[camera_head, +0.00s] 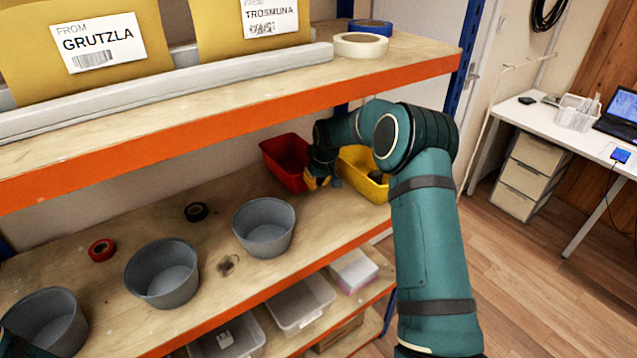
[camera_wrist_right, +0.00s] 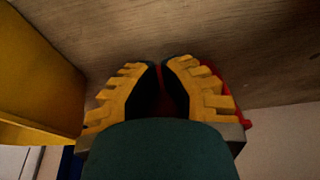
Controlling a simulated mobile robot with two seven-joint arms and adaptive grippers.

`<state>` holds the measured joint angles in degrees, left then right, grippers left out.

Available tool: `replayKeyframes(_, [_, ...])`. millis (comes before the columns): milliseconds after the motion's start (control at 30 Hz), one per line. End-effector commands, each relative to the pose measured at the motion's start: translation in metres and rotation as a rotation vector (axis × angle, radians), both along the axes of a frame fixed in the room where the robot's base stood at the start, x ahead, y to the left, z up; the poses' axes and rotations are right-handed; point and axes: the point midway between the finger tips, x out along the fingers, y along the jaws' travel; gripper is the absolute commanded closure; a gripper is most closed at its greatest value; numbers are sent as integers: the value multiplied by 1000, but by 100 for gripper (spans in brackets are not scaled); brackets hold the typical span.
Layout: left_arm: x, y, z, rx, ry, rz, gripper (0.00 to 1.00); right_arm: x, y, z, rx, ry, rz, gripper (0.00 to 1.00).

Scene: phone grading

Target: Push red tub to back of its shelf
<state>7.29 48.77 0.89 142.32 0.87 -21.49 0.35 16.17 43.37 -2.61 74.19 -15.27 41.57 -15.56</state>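The red tub (camera_head: 285,162) sits at the back of the middle shelf (camera_head: 330,215) in the head view, left of a yellow tub (camera_head: 365,178). My right gripper (camera_head: 318,182) is at the red tub's front right side, between the two tubs. A strip of the red tub (camera_wrist_right: 246,123) shows behind the right finger. Whether the fingers touch it cannot be told. My left gripper is not in view.
Grey bowls (camera_head: 264,228) and tape rolls, black (camera_head: 196,212) and red (camera_head: 102,250), stand left on the same shelf. The upper shelf's orange edge (camera_head: 230,110) runs above. The yellow tub (camera_wrist_right: 35,75) is close by in the wrist view.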

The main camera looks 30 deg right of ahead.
Motion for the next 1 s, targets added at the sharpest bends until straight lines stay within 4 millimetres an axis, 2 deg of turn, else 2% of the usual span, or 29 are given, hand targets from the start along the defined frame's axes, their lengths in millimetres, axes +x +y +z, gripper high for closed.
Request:
replayKeyframes(167, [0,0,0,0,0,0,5,-1,0,2,0,0,0,100])
replayKeyframes(300, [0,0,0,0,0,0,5,-5,0,15,-1,-2,0,100])
replayKeyframes(467, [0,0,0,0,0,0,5,-28,-3,12,0,1,-1,100])
replayKeyframes(800, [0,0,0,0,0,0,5,-89,-7,12,0,1,0,100])
replayKeyframes(1000, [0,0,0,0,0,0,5,-114,-10,12,-1,0,-1,100])
